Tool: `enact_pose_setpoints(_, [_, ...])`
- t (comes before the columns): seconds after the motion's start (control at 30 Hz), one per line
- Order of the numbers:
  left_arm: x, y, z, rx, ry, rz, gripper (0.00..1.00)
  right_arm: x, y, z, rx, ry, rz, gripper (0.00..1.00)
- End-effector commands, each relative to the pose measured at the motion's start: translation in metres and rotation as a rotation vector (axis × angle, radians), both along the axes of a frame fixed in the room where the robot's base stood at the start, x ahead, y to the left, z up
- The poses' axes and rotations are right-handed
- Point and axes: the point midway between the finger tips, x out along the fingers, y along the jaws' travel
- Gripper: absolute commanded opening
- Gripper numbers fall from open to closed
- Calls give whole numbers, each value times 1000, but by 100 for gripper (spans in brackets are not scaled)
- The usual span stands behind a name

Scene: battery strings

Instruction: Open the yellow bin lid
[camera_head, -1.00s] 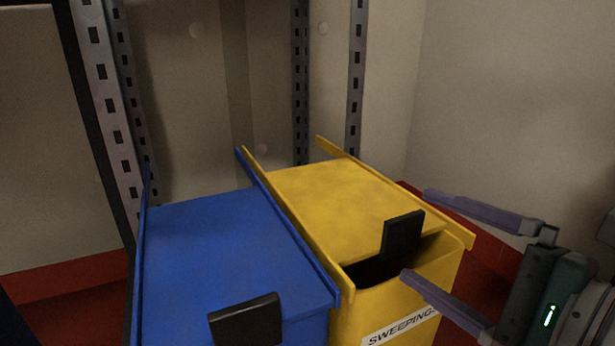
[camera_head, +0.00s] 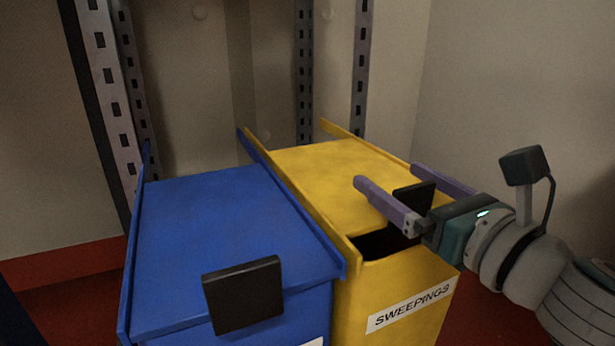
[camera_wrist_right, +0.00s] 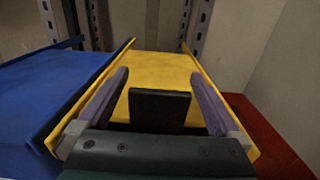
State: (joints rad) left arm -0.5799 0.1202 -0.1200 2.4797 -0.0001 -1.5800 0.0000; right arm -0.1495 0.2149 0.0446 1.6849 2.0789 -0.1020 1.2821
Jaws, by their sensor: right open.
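The yellow bin (camera_head: 400,282) stands right of centre in the head view, with a white "SWEEPINGS" label on its front. Its yellow lid (camera_head: 330,175) is slid partly back, leaving a dark gap at the front. A black handle plate (camera_head: 416,194) stands up at the lid's front edge; it also shows in the right wrist view (camera_wrist_right: 160,107). My right gripper (camera_head: 390,173) is open over the lid, with one purple finger on each side of the handle. Both fingers appear apart from the handle. My left gripper is out of view.
A blue bin with a closed-looking blue lid (camera_head: 225,235) and black handle (camera_head: 243,295) stands directly left of the yellow bin. Perforated metal posts (camera_head: 304,80) and a pale wall (camera_head: 520,80) stand behind and right. Red floor (camera_head: 480,318) shows on the right.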

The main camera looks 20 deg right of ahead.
Motion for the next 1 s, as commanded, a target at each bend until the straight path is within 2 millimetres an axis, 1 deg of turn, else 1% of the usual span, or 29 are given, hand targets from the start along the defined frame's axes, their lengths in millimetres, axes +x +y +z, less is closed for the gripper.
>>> enact_pose_setpoints(0.1, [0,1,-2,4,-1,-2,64,7,0,0,-1,0,-1,100])
enact_pose_setpoints(0.37, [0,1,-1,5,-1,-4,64,9,0,0,-1,1,-1,100])
enact_pose_setpoints(0.4, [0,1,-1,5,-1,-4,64,8,0,0,-1,1,-1,98])
enact_pose_setpoints(1.0, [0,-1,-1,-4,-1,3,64,8,0,0,-1,1,-1,30])
